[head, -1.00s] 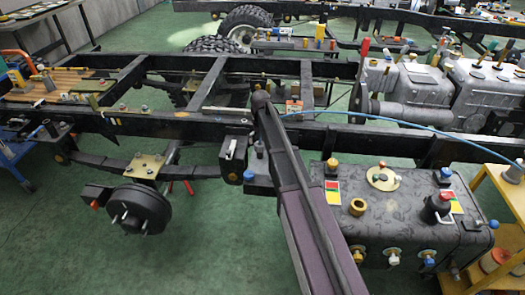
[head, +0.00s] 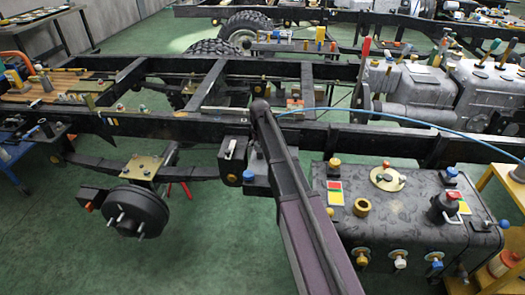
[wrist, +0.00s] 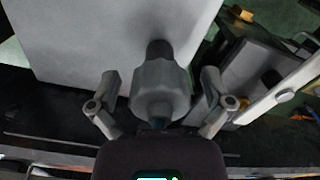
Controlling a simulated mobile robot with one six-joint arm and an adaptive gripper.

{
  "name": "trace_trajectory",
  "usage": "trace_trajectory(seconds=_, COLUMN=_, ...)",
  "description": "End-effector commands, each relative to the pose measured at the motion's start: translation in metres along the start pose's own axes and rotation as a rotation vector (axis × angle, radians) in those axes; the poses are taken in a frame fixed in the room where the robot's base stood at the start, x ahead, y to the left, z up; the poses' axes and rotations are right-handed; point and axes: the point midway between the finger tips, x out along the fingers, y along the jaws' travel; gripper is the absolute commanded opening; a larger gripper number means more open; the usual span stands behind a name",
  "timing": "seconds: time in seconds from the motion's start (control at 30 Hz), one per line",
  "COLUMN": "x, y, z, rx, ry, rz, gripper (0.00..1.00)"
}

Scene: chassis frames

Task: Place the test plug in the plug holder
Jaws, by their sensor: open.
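In the wrist view my gripper (wrist: 160,82) is open, with one finger on each side of a grey faceted plug-like piece (wrist: 160,95). A darker neck (wrist: 159,50) sticks out of its far end, in front of a large pale grey surface. A gap shows between this piece and each finger. I cannot tell for sure whether it is the test plug, or whether it is seated in anything. In the head view my arm covers the gripper. A grey upright piece (head: 257,160) stands on a block at the chassis rail, partly behind the arm. I cannot make out the plug holder with certainty.
The black chassis rail (head: 395,139) crosses the head view. A black tank (head: 400,215) with caps and fittings stands right of my arm. A wheel hub (head: 137,210) hangs at left. A blue hose (head: 400,118) arcs to the right. Green floor (head: 210,265) is open at lower left.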

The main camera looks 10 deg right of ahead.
Motion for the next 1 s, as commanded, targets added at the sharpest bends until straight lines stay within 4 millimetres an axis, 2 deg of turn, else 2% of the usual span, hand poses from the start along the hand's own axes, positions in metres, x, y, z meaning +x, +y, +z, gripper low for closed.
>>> trace_trajectory(seconds=0.33, x=-0.0001, y=0.0003, z=0.0000, rx=0.000, ry=0.000, rz=0.000, gripper=1.00)
trace_trajectory(seconds=0.37, x=-0.0001, y=0.0003, z=0.0000, rx=0.000, ry=0.000, rz=0.000, gripper=0.94)
trace_trajectory(seconds=0.6, x=-0.0001, y=0.0004, z=0.0000, rx=0.001, ry=0.000, rz=0.000, gripper=0.23)
trace_trajectory(seconds=0.67, x=0.0000, y=0.0005, z=0.0000, rx=0.001, ry=0.000, rz=0.000, gripper=0.07)
trace_trajectory(seconds=1.0, x=-0.0009, y=0.0007, z=0.0000, rx=0.001, ry=0.000, rz=0.000, gripper=0.05)
